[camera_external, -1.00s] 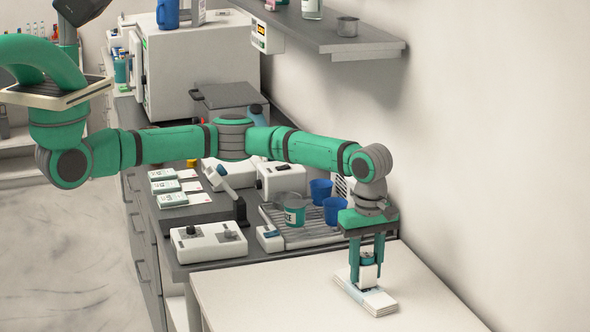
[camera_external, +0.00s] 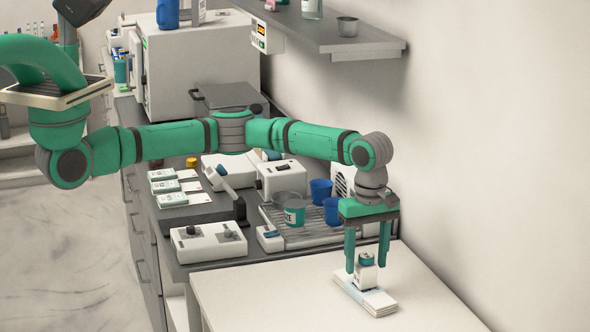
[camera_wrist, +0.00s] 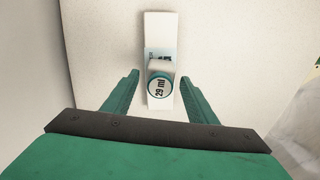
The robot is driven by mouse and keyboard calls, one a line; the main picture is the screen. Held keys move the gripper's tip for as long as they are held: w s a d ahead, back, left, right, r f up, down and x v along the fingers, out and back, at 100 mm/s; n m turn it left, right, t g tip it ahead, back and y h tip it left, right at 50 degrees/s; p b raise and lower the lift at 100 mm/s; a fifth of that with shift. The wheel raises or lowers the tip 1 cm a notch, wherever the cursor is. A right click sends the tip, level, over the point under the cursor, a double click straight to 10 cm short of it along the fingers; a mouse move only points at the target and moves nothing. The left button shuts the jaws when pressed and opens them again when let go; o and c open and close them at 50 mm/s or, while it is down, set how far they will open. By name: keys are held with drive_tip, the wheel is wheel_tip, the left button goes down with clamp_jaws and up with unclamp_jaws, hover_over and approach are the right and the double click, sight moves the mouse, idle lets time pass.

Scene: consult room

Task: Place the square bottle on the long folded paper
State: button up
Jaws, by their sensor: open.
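The square bottle (camera_external: 366,273) is white with a dark teal cap. It stands upright on the long folded paper (camera_external: 377,303), a flat pale stack on the white table. In the wrist view the bottle's round cap (camera_wrist: 160,85), marked "29 ml", lies between my fingers, with the paper (camera_wrist: 158,30) under it and reaching out beyond. My gripper (camera_external: 367,268) is open around the upper part of the bottle. A gap shows on both sides between the fingers and the cap in the wrist view.
The white table (camera_external: 250,290) is clear to the left of the paper. Behind it, a grey rack (camera_external: 300,236) holds blue cups (camera_external: 332,210) and a labelled jar (camera_external: 294,213). A wall shelf (camera_external: 340,42) hangs above, and a white wall stands at right.

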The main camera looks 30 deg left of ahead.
wheel_tip(320, 180, up, 9)
drive_tip(key=shift+r, duration=0.2)
idle(0.6)
